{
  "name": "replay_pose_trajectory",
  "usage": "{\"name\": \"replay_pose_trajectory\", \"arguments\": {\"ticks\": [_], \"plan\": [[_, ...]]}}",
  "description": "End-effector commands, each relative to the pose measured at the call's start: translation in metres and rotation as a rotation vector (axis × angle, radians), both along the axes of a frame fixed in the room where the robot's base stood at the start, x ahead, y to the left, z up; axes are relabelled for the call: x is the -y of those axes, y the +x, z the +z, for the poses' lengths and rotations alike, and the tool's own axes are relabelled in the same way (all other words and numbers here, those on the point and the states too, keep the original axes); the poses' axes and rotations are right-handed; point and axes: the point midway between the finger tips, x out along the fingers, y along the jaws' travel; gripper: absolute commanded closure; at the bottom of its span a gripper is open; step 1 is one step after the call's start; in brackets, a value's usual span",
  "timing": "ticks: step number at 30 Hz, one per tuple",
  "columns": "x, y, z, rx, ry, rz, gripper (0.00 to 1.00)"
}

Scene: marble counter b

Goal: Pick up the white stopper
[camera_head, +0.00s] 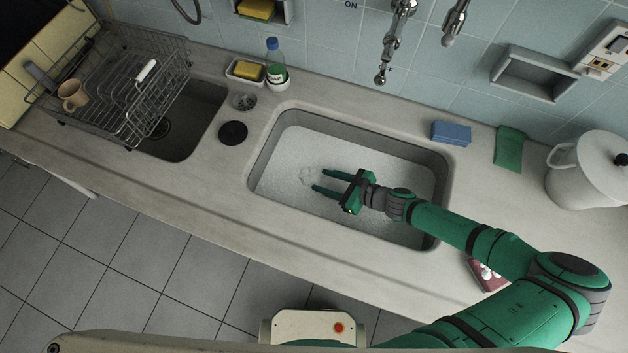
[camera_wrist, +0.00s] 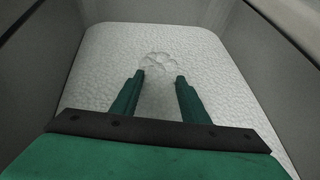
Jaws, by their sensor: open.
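My gripper (camera_head: 317,180) is open and empty inside the large sink (camera_head: 268,150), with its fingers pointing left, low over white suds (camera_head: 300,150). The wrist view also shows the two green fingers (camera_wrist: 159,74) apart over the suds. Just beyond the fingertips is a small clumped, broken patch in the suds (camera_wrist: 160,60); it also shows in the head view (camera_head: 307,175). I cannot make out a white stopper clearly in either view. Whatever lies under the suds is hidden.
Sink walls surround my gripper. Left stand a wire dish rack (camera_head: 125,85) with a mug (camera_head: 72,95), a smaller sink (camera_head: 190,125), a black disc (camera_head: 233,133) and a bottle (camera_head: 275,62). A blue sponge (camera_head: 452,132), green cloth (camera_head: 508,147) and white pot (camera_head: 590,170) stand right.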

Motion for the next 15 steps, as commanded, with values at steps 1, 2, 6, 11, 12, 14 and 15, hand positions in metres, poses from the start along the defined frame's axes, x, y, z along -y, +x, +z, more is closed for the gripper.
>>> {"name": "replay_pose_trajectory", "arguments": {"ticks": [1,2,6,11,12,14,15], "plan": [[-0.002,0.001,-0.001,0.0,0.0,0.001,0.59],[-0.004,0.002,-0.002,-0.001,0.001,0.0,0.59],[-0.018,0.009,-0.011,-0.001,0.002,0.001,0.59],[-0.034,0.019,-0.021,-0.001,0.002,0.0,0.59],[-0.036,0.021,-0.023,-0.001,0.002,0.0,0.59],[-0.038,0.023,-0.024,0.0,0.0,-0.001,0.59],[-0.039,0.024,-0.025,0.0,0.0,-0.002,0.59]]}}
